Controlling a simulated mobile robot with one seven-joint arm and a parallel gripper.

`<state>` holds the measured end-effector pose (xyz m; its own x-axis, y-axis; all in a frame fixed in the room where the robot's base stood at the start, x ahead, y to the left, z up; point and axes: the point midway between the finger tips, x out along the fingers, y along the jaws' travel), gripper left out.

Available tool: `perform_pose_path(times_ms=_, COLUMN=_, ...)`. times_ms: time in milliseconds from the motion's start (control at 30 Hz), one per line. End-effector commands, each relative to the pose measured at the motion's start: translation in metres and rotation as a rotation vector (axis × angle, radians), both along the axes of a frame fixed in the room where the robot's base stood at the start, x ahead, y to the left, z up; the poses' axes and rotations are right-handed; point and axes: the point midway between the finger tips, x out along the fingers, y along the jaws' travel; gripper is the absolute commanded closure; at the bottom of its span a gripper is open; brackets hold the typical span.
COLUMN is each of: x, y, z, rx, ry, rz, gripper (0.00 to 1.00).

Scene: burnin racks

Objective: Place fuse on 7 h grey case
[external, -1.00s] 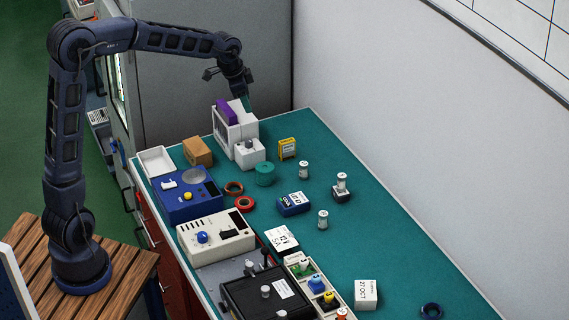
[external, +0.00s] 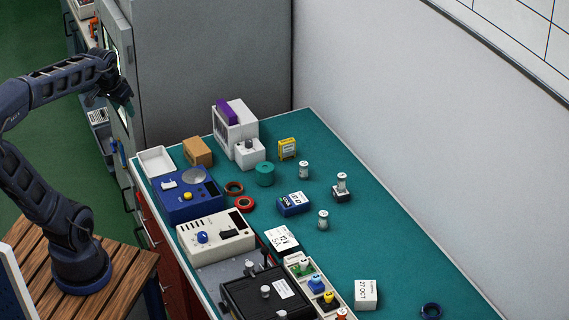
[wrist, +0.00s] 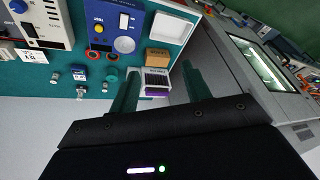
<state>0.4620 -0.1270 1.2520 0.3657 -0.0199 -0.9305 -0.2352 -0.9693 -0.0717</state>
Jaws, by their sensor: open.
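A small fuse-like cylinder (external: 342,181), pale with metal ends, stands upright on a small grey-and-white case (external: 341,195) right of the table's middle. The case's label is too small to read. They also show in the wrist view, the cylinder there (wrist: 80,92). Two similar cylinders stand upright on the bare mat, one farther back (external: 304,170) and one nearer (external: 323,220). My gripper (external: 124,106) is open in front of the grey cabinet, left of the table and well away from these things.
The grey cabinet (external: 210,75) stands behind the table's far end. A white rack with a purple item (external: 227,112), a brown box (external: 197,151), a blue case (external: 293,204) and instruments crowd the left side. The green mat's right side is largely clear.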

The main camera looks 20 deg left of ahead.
Motion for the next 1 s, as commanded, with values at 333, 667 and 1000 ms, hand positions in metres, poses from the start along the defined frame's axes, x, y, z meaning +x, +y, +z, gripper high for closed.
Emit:
perform_pose_path(times_ms=333, x=-0.074, y=0.044, z=-0.024, rx=-0.067, ry=-0.022, rz=0.212, gripper=0.52)
perform_pose_path(times_ms=667, x=-0.083, y=0.048, z=-0.028, rx=-0.077, ry=-0.023, rz=0.239, gripper=0.52)
perform_pose_path(times_ms=1000, x=-0.083, y=0.048, z=-0.028, rx=-0.077, ry=-0.024, rz=0.238, gripper=0.52)
